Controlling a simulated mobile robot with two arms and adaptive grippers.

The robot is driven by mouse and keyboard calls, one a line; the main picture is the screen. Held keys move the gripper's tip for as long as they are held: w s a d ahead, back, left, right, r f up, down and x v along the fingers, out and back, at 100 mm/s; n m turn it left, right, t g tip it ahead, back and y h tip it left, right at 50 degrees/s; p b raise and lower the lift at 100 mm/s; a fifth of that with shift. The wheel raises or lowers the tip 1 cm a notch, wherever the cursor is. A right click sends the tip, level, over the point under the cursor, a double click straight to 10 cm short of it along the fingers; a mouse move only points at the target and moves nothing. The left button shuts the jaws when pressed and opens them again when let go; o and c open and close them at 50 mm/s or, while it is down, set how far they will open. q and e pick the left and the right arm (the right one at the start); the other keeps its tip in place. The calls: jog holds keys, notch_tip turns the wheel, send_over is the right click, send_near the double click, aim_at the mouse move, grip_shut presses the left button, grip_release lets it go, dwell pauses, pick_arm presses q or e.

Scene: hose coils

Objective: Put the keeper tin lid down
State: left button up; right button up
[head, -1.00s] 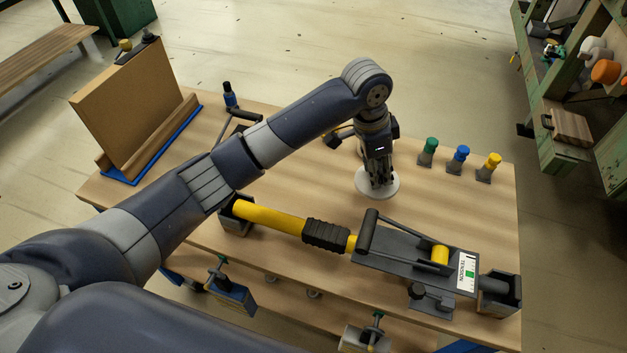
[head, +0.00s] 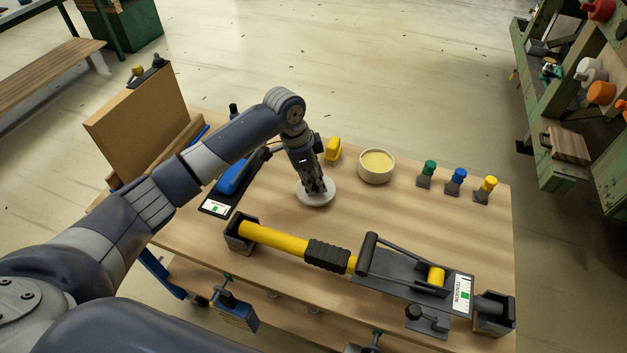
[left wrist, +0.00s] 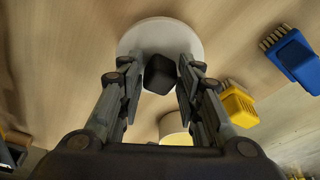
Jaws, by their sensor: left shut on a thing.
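The keeper tin lid (head: 323,200) is a pale round disc with a dark knob, over the bare wood left of the tin. My left gripper (head: 314,185) points down and is shut on the knob. In the left wrist view the knob (left wrist: 160,74) is between the two fingers, with the lid (left wrist: 140,36) beyond it. I cannot tell whether the lid touches the table. The round cream tin (head: 376,165) stands to the right of the lid; part of it shows in the left wrist view (left wrist: 174,130). My right gripper is not in view.
A yellow brush (head: 333,149) and a blue brush (head: 235,176) flank the gripper. Green, blue and yellow-topped pieces (head: 456,181) stand at the right. A yellow-tubed tension fixture (head: 275,240) runs along the front. A brown board (head: 140,120) stands at left.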

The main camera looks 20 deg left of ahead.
aim_at(302, 190)
pick_arm(q)
jog(key=shift+a+x, duration=0.2)
jog(key=shift+x, duration=0.75)
jog(key=shift+s+f, duration=0.1)
jog(key=shift+f, duration=0.1)
jog(key=o, duration=1.1)
jog(key=shift+c, duration=0.2)
jog(key=b+v, duration=0.1)
jog(key=v, duration=1.1)
jog(key=shift+r, duration=0.15)
